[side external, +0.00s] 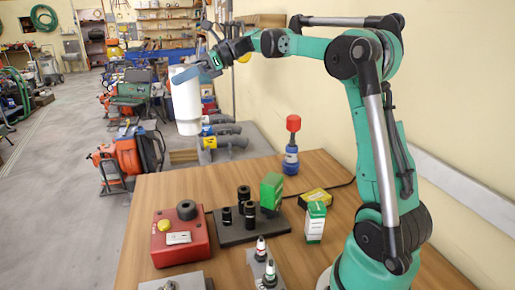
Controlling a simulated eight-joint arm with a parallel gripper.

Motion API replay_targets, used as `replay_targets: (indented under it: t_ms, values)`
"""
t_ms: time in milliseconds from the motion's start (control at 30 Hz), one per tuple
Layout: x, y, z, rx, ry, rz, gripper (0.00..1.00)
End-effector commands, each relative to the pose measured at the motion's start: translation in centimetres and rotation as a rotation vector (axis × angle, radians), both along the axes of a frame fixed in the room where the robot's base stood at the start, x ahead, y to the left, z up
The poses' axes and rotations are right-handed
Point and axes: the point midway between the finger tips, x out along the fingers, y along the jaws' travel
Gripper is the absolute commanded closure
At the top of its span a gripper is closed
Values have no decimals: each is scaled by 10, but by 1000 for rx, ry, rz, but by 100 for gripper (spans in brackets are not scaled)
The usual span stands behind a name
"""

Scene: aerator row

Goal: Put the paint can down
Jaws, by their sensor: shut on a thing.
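A tall white cylinder, taken to be the paint can (186,103), hangs in the air at the upper left in the side external view. It is nearly upright, with a blue-grey part at its upper left. My gripper (203,66) is shut on it near its top; the fingertips are small and partly hidden against the can. In the picture the can's bottom is above the far edge of the wooden table (160,200). I cannot tell exactly how high it is or whether it is over the tabletop.
A red box (177,245) with a yellow button is at the front left. A dark plate (235,233) bears black cylinders, beside a green block (271,190), a green-and-white box (315,222) and a yellow box (316,198). A blue red-topped bottle (291,160) stands behind. The far left tabletop is clear.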

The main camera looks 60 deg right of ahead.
Motion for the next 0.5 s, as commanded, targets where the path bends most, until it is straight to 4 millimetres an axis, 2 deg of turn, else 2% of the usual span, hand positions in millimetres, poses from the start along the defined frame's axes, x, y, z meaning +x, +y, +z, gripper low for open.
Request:
replay_targets:
  t_ms: [67,167,400,500]
  values:
    - [-2,-3,7,1,0,-17,100]
    - [-11,-20,12,-2,3,-101,100]
    - [-61,-91,16,-3,7,-493,100]
    - [-81,-111,16,-2,4,-623,100]
